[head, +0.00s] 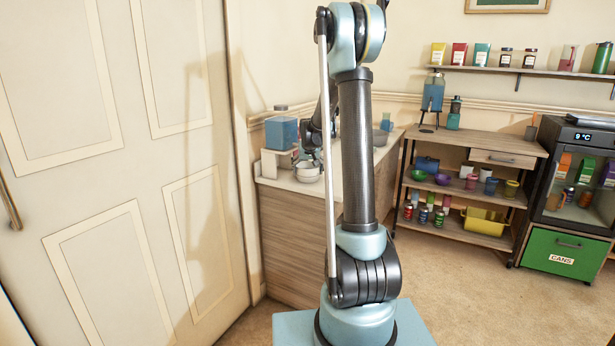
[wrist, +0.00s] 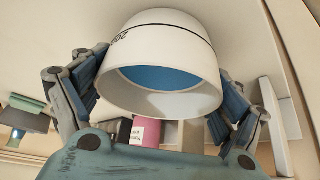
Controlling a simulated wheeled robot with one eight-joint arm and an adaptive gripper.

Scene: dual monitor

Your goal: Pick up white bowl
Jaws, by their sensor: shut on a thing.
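A white bowl (head: 307,174) is at the near left end of the wooden counter in the head view, small and partly covered by my gripper (head: 313,155). In the wrist view the white bowl (wrist: 158,35) is large, with a dark line, dark lettering and a blue patch inside its rim. My gripper (wrist: 160,78) has one blue-padded finger on each side of the bowl and is shut on it. I cannot tell whether the bowl rests on the counter or is held just above it.
A blue-and-white appliance (head: 281,133) stands just left of the bowl on the counter (head: 298,225). A grey bowl (head: 380,138) is farther back. A white door (head: 120,180) is at left. Shelves (head: 470,155) with cups and cans stand at right, with open carpet before them.

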